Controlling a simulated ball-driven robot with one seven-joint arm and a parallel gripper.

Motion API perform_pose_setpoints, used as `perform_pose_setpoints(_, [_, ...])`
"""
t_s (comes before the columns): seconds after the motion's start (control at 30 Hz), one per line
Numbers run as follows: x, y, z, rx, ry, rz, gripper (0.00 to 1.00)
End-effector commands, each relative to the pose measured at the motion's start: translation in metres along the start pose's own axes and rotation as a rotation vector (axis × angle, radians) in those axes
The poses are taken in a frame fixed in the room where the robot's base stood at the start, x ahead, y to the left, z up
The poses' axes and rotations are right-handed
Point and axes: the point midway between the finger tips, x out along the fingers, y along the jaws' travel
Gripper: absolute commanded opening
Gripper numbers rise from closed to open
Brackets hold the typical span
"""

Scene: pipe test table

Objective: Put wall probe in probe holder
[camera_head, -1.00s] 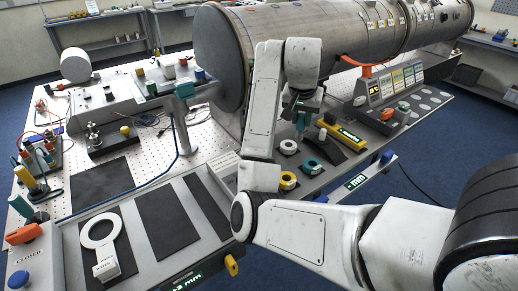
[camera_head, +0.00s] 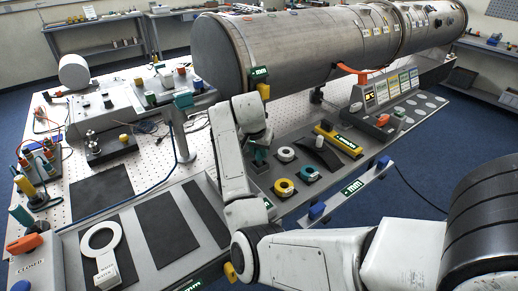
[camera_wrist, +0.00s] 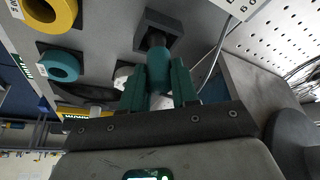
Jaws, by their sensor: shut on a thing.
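The wall probe (camera_wrist: 160,68) is a teal cylinder in the wrist view. My gripper (camera_wrist: 157,84) is shut on it, one finger on each side. The probe's far end meets a dark square block with an opening, the probe holder (camera_wrist: 147,40). I cannot tell how deep the end sits in the opening. In the head view my gripper (camera_head: 259,152) is low over the grey panel, in front of the big pipe; the arm and gripper largely hide the probe and holder there.
A yellow ring (camera_head: 284,187), a teal ring (camera_head: 309,173) and a white ring (camera_head: 285,154) lie on the panel right of my gripper. The big metal pipe (camera_head: 280,50) stands behind. Dark mats (camera_head: 165,229) lie at front left.

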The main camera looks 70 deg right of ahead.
Motion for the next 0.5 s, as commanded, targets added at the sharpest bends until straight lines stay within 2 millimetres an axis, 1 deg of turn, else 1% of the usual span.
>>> perform_pose_setpoints(0.1, [0.005,-0.0005,0.002,-0.001,0.001,-0.001,0.0])
perform_pose_setpoints(0.4, [0.0073,-0.0005,0.0028,-0.001,0.001,-0.002,0.0])
perform_pose_setpoints(0.43, [0.0077,-0.0004,0.0031,-0.001,0.0,-0.002,0.3])
perform_pose_setpoints(0.5, [0.0072,-0.0005,0.0029,-0.001,0.0,-0.002,0.37])
